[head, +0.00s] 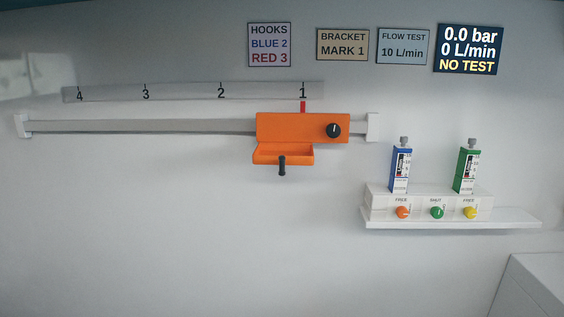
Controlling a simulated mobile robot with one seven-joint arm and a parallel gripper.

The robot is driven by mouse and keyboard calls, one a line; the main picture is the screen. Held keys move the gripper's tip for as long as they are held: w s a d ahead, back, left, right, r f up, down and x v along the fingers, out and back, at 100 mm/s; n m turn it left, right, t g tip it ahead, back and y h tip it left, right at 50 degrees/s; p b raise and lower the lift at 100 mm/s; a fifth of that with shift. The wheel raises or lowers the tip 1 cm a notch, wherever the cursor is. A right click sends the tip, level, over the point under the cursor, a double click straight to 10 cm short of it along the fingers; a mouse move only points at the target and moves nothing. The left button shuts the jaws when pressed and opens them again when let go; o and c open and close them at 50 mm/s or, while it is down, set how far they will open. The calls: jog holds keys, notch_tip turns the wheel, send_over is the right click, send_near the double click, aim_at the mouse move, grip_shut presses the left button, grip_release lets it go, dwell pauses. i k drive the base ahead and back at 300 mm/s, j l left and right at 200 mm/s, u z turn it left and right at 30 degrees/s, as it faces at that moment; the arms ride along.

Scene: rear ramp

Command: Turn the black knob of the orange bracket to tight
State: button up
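The orange bracket (290,126) sits on the grey rail (150,127) near its right end. Its red pointer (303,107) is at mark 1 of the numbered scale (190,91). The black knob (334,130) is on the right part of the bracket's front face, with a white line on it standing close to upright. I cannot read any tight or loose lettering by it. An orange tray with a black handle (282,166) hangs under the bracket. My gripper is not in view.
Right of the bracket, a white shelf (450,224) bears a box with orange, green and yellow knobs and blue (400,170) and green (467,170) flowmeters. Signs and a dark display (468,50) are above. A white block (530,290) stands lower right.

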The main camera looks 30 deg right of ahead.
aim_at(333, 129)
jog(key=l+z, duration=0.2)
jog(key=z, duration=0.2)
jog(key=l+z, duration=0.15)
jog(key=z, duration=0.2)
jog(key=l+z, duration=0.25)
jog(key=z, duration=0.15)
jog(key=l+z, duration=0.2)
jog(key=z, duration=0.15)
